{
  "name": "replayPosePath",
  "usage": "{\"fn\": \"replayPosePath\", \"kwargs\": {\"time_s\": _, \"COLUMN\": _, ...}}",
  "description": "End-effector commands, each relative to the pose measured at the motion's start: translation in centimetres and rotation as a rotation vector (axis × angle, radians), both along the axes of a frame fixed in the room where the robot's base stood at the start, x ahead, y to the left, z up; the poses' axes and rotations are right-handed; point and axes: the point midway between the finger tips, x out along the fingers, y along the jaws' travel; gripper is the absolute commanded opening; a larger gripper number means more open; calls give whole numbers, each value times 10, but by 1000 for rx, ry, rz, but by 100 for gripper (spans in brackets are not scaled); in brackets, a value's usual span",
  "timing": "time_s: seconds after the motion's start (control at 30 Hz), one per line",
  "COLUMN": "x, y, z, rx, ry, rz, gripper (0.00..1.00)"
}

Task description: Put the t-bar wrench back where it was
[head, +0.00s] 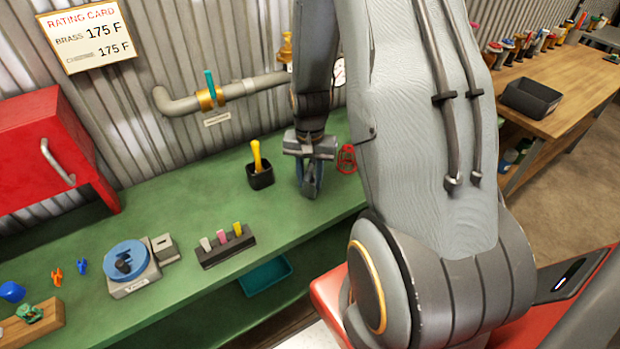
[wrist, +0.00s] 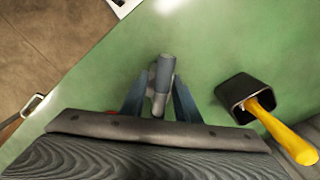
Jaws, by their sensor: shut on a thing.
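My gripper (head: 311,188) points down over the green bench and is shut on a grey-blue bar, which looks like the t-bar wrench (wrist: 163,72). In the wrist view the bar sits between the two blue-grey fingers and sticks out past them. In the head view the fingers mostly hide it. I cannot tell whether its lower end touches the bench. A black square cup (head: 261,178) stands just left of my gripper, with a yellow-handled tool (head: 256,153) in it; the cup also shows at the right of the wrist view (wrist: 238,96).
The green bench (head: 200,170) is clear around the cup. A black rack (head: 226,247) with coloured tabs and a blue round device (head: 126,258) stand to the left. A pipe with a teal-handled valve (head: 210,92) runs above.

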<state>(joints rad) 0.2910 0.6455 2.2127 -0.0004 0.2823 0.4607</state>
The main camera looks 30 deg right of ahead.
Motion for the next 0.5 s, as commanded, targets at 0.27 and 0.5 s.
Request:
{"fn": "replayPosePath", "kwargs": {"time_s": 0.27, "x": 0, "y": 0, "z": -2, "rx": 1, "ry": 1, "rz": 0, "gripper": 47}}
{"fn": "replayPosePath", "kwargs": {"time_s": 0.5, "x": 0, "y": 0, "z": 0, "rx": 0, "ry": 0, "rz": 0, "gripper": 47}}
